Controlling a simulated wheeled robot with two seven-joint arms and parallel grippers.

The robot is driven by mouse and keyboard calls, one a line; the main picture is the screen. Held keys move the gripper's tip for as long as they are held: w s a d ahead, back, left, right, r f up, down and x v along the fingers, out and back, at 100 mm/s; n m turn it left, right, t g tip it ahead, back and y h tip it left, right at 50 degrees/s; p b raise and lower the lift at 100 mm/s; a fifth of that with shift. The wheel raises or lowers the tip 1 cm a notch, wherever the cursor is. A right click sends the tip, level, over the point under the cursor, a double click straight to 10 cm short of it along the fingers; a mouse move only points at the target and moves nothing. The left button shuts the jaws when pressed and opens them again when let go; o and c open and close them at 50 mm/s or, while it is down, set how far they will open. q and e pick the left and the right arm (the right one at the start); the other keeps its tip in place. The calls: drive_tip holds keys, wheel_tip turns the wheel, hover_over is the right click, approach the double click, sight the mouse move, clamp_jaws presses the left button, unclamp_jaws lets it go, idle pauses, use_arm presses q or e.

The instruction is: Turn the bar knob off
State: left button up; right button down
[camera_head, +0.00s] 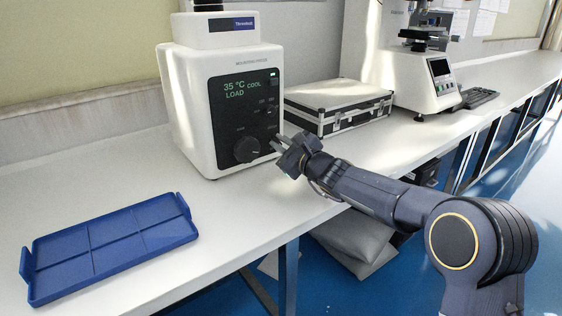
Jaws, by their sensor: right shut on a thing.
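The white tester (222,105) stands on the bench with a dark front panel, whose display reads 35 °C, COOL and LOAD. A large dark round knob (247,149) sits low on this panel. My right gripper (278,143) reaches in from the right to the panel's lower right edge, just right of the round knob. Its fingers are shut on the bar knob, which the fingers hide, so its angle cannot be told. My left gripper is out of view.
A blue divided tray (112,243) lies on the bench at the left. A silver-edged case (338,104) lies right of the tester, behind my right arm. Another white machine (405,82) and a keyboard (478,98) stand farther back. The bench front is clear.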

drive_tip(key=n+b, duration=0.3)
drive_tip(key=b, duration=0.1)
drive_tip(key=n+b, duration=0.2)
drive_tip(key=shift+f+n, duration=0.3)
drive_tip(key=shift+n+b, duration=1.15)
drive_tip(key=shift+n, duration=0.05)
drive_tip(key=shift+r+n+b, duration=0.1)
drive_tip(key=shift+n+b, duration=0.6)
drive_tip(key=shift+n, duration=0.5)
drive_tip(key=shift+a, duration=0.1)
drive_tip(key=c, duration=1.4)
unclamp_jaws()
drive_tip(key=shift+c, duration=0.2)
drive_tip(key=shift+s, duration=0.1)
drive_tip(key=shift+s+d+b, duration=0.3)
drive_tip(key=shift+d, duration=0.05)
drive_tip(key=b+v, duration=0.1)
drive_tip(key=v, duration=0.5)
drive_tip(key=shift+s+d+b, duration=0.2)
drive_tip(key=shift+s+b, duration=0.1)
drive_tip(key=shift+s, duration=0.05)
